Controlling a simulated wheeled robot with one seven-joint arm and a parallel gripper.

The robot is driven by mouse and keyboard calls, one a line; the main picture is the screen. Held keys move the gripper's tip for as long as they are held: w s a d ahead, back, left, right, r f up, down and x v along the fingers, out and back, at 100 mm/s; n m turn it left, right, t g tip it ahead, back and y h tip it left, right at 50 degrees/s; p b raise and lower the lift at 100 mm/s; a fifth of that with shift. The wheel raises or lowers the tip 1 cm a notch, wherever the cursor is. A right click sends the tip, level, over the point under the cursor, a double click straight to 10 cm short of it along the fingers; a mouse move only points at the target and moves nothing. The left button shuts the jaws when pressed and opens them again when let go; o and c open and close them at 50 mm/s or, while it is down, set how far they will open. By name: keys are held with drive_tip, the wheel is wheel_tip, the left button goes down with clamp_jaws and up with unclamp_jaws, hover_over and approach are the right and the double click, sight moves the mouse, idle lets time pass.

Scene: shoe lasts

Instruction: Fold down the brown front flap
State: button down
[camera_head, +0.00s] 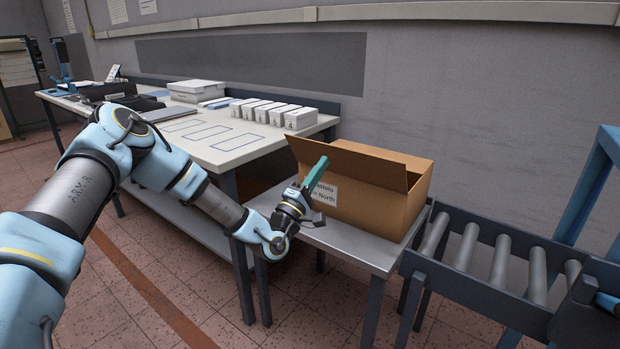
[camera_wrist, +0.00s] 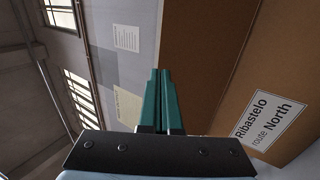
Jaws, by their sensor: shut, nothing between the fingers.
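The brown cardboard box (camera_head: 375,210) stands on a small grey table, with a white label on its front face. Its front flap (camera_head: 355,168) is raised along the top front edge and tilts outward. In the wrist view the flap (camera_wrist: 205,50) is the brown panel left of the fold line, beside the labelled box face (camera_wrist: 285,65). My gripper (camera_head: 318,168) is in front of the box's left end, with its teal fingers pointing up by the flap. The fingers (camera_wrist: 161,85) are together and empty. Whether they touch the flap, I cannot tell.
A roller conveyor (camera_head: 485,255) stands right of the small grey table (camera_head: 345,243). A long white workbench (camera_head: 215,145) on the left carries several small white boxes (camera_head: 270,112) and a larger white box (camera_head: 197,91). A grey wall runs behind.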

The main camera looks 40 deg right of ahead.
sight(334, 147)
drive_tip(key=shift+p+x, duration=0.55)
drive_tip(key=shift+x, duration=1.4)
